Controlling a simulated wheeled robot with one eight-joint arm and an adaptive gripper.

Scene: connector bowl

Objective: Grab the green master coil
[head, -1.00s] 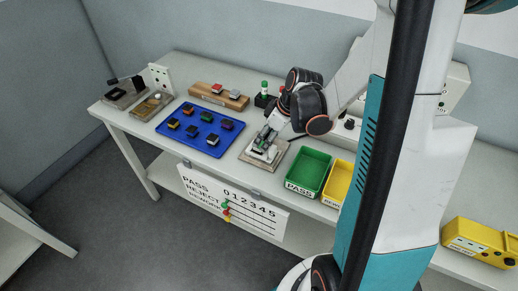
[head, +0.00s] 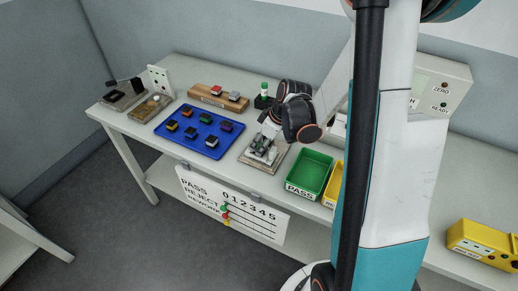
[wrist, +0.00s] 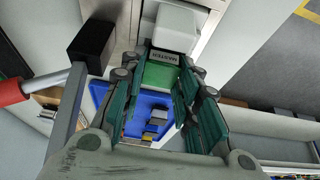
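The green master coil (wrist: 160,75) is a green block with a white label reading MASTER, in the middle of the wrist view. My gripper (wrist: 162,70) has its two teal-padded fingers on either side of it. The block fills the gap between the pads, and the fingers look shut on it. In the head view my gripper (head: 265,142) points down over the small fixture (head: 275,163) on the bench, left of the green bin. The coil's lower side is hidden, so I cannot tell whether it touches the fixture.
A blue tray (head: 170,138) with several small coloured blocks lies left of the fixture. A green PASS bin (head: 310,172) stands close on the right. A wooden rack (head: 218,96) and a dark block with a green-topped post (head: 264,97) are behind.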

